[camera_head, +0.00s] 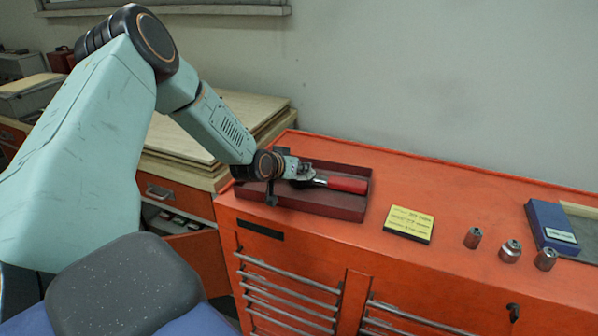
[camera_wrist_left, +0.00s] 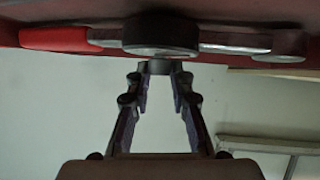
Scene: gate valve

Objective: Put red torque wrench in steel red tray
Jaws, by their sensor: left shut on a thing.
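The torque wrench has a red handle (camera_head: 345,184) and a grey metal shaft and head. It lies sideways over the dark red steel tray (camera_head: 335,207), within the tray's outline in the head view. I cannot tell if it touches the tray floor. My left gripper (camera_head: 300,174) is over the tray's left part, shut on the wrench. The tray's dark red surface (camera_wrist_left: 100,10) shows behind the wrench. My right gripper is not in view.
The tray stands at the left end of an orange tool cabinet (camera_head: 450,225). To its right are a yellow note block (camera_head: 409,223), several metal sockets (camera_head: 510,250) and a blue box (camera_head: 551,222). A wooden-topped bench (camera_head: 185,140) stands to the left, with an open drawer.

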